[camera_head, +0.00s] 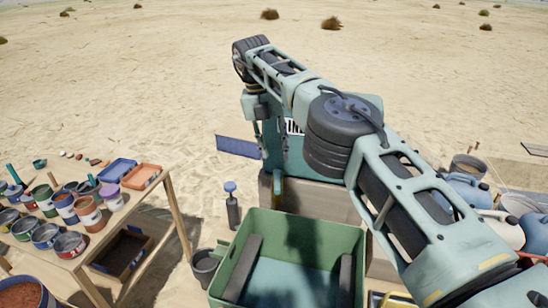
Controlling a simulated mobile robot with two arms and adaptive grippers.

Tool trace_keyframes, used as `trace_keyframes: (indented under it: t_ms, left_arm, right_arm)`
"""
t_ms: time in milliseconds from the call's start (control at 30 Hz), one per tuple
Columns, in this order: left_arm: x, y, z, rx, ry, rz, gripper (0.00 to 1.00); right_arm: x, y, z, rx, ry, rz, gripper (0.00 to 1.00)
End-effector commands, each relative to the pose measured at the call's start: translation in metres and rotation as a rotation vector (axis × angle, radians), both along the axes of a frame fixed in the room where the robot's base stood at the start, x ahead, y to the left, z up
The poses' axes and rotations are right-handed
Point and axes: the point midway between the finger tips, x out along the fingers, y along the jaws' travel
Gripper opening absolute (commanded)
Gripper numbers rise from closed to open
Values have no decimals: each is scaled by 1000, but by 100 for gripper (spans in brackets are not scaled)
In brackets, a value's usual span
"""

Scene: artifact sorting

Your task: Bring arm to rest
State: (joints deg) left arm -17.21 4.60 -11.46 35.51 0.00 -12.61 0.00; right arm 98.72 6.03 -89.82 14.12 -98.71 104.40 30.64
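My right arm comes in from the lower right, rises across the view and bends down at its far end. My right gripper (271,146) hangs from it in front of an upright teal box with white lettering (298,155). Its two dark fingers look apart, with teal showing between them, and I see nothing held. The fingertips are small and hard to make out against the box. My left gripper and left arm are not in view.
A wooden table (170,196) at left holds several paint cans, a blue tray (117,169) and an orange tray (141,176). A green crate (240,228) stands below the arm, with a dark bucket (205,264) beside it. Jugs (468,189) stand at right. Open sand lies beyond.

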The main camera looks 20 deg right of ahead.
Motion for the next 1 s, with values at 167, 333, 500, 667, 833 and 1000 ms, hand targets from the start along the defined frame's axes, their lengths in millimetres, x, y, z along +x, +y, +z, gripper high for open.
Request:
trace_keyframes:
  t_ms: [167, 333, 500, 667, 833, 1000]
  left_arm:
    - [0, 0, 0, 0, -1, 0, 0]
    - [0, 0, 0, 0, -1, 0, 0]
    - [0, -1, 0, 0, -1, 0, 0]
    - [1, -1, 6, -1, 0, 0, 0]
    - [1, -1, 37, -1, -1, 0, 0]
    - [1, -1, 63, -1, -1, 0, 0]
  right_arm:
    - [0, 0, 6, 0, 0, 0, 32]
    - [0, 0, 6, 0, 0, 0, 32]
    - [0, 0, 5, 0, 0, 0, 32]
    - [0, 0, 11, 0, 0, 0, 32]
    - [0, 0, 43, 0, -1, 0, 32]
    - [0, 0, 68, 0, 0, 0, 32]
